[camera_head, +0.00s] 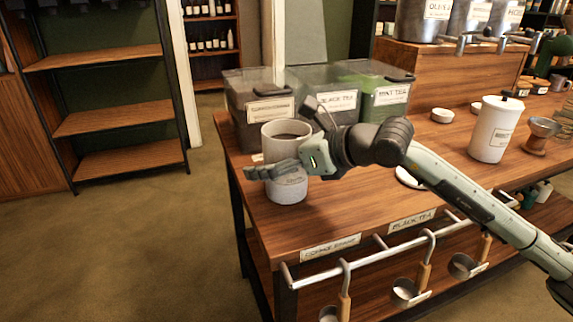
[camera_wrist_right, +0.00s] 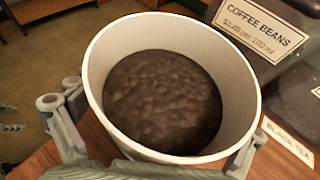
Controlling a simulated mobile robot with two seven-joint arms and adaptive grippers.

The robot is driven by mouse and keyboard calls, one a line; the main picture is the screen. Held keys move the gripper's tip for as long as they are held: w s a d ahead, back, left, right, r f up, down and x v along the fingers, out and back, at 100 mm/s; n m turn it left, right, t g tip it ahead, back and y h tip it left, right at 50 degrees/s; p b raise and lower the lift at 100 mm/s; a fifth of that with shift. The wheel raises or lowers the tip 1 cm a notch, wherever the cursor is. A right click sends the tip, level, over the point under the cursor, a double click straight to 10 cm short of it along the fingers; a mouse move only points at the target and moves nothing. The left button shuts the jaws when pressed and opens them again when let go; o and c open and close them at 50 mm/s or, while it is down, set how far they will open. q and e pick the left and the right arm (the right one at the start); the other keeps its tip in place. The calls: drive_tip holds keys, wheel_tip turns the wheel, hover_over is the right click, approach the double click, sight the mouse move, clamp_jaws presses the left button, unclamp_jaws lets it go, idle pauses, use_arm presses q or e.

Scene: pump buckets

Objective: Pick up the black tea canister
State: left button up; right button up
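A white cylindrical canister (camera_head: 288,192), open at the top and filled with dark brown crumbly contents, is at the left end of the wooden counter. The right wrist view looks down into it, with the canister rim (camera_wrist_right: 95,75) filling the middle. Writing on its front is too small to read. My right gripper (camera_head: 275,172) is around the canister, one finger across its front. In the wrist view the gripper (camera_wrist_right: 155,130) has a finger on each side of the canister; whether both press on it is unclear.
A "BLACK TEA" label (camera_wrist_right: 288,142) lies beside the canister. Behind it are bins for coffee beans (camera_head: 262,86), black tea (camera_head: 330,122) and mint tea (camera_head: 392,112). A white lidded canister (camera_head: 490,140) stands right. Scoops (camera_head: 404,291) hang from a front rail.

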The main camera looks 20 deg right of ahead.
drive_tip(key=shift+r, duration=0.1)
drive_tip(key=c, duration=1.6)
